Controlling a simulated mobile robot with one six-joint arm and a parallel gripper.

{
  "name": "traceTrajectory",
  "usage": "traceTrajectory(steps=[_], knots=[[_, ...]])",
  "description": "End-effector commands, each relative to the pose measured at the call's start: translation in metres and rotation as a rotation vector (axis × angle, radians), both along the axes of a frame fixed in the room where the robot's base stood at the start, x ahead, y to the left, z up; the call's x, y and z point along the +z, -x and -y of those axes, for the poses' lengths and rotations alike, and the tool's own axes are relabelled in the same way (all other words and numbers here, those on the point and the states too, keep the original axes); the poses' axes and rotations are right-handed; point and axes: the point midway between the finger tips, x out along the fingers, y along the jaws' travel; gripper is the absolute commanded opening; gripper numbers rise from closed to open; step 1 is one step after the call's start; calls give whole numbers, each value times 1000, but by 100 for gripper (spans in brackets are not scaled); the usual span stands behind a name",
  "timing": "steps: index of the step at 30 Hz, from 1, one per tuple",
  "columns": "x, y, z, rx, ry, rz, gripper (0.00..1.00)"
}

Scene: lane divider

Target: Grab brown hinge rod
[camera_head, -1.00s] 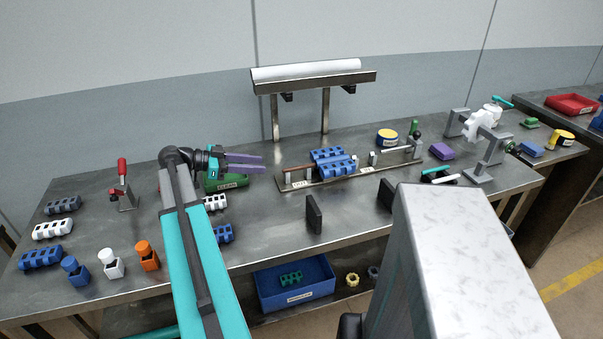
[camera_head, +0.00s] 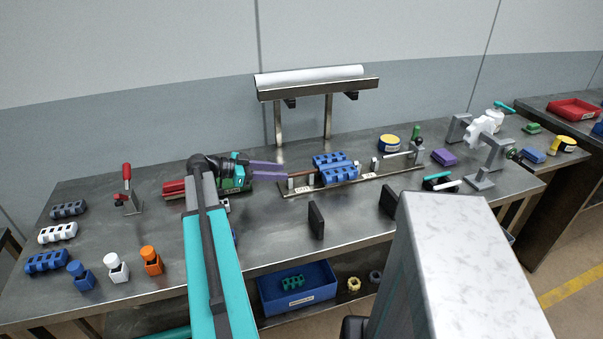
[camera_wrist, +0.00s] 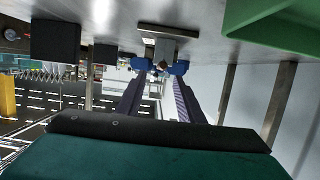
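The brown hinge rod (camera_head: 302,174) lies along the fixture rail (camera_head: 362,181), between a short metal post (camera_head: 291,184) and the blue hinge (camera_head: 337,172). My gripper (camera_head: 284,170) has purple fingers that point right toward the rod's left end. In the head view the tips are close to that end; contact cannot be told. In the wrist view my gripper (camera_wrist: 157,84) shows two fingers spread apart with nothing between them.
Two black upright plates (camera_head: 316,220) (camera_head: 389,201) stand near the table's front edge. A steel shelf frame (camera_head: 316,86) rises behind the rail. A green bin (camera_wrist: 270,18) is close by at the upper right of the wrist view. Blocks stand at the left.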

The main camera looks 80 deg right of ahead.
Motion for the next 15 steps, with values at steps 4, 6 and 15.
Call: traceTrajectory(steps=[4,6,15], knots=[[-3,11,5,-1,0,0,34],[-4,13,6,0,0,0,34],[-5,13,6,1,0,0,34]])
